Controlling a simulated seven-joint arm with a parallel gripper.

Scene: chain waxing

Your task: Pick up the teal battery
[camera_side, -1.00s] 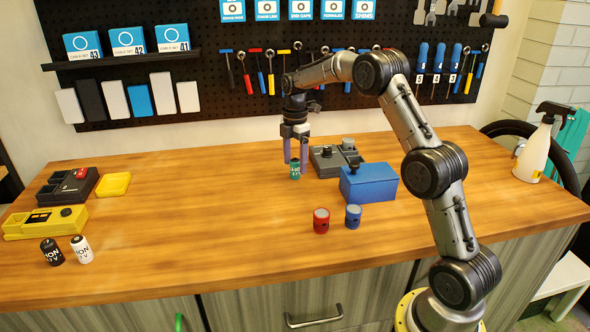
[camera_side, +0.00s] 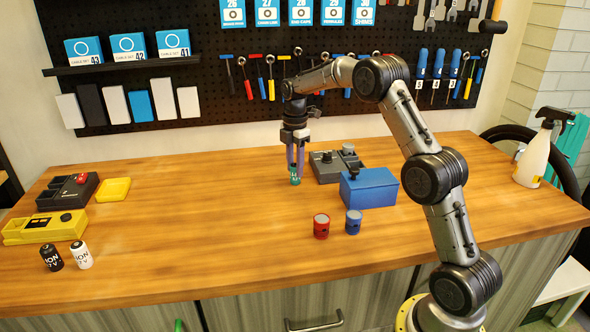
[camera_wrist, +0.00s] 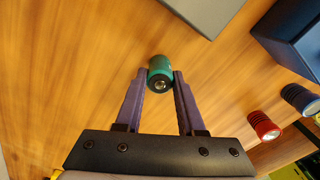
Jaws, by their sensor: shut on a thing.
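The teal battery (camera_side: 295,178) is a small cylinder with a dark end, at the middle of the wooden table. My gripper (camera_side: 296,172) points down over it, with its purple fingers on either side of the battery. In the wrist view the teal battery (camera_wrist: 160,72) sits between the two fingertips of my gripper (camera_wrist: 160,80), its dark metal-tipped end facing the camera. The gripper is shut on it. Whether the battery's base touches the table or is slightly above it, I cannot tell.
A grey box with knobs (camera_side: 330,167) and a blue box (camera_side: 369,187) stand close to the right. Red (camera_side: 321,226) and blue (camera_side: 353,222) cylinders stand in front. Black (camera_side: 52,257) and white (camera_side: 82,255) batteries stand at the left.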

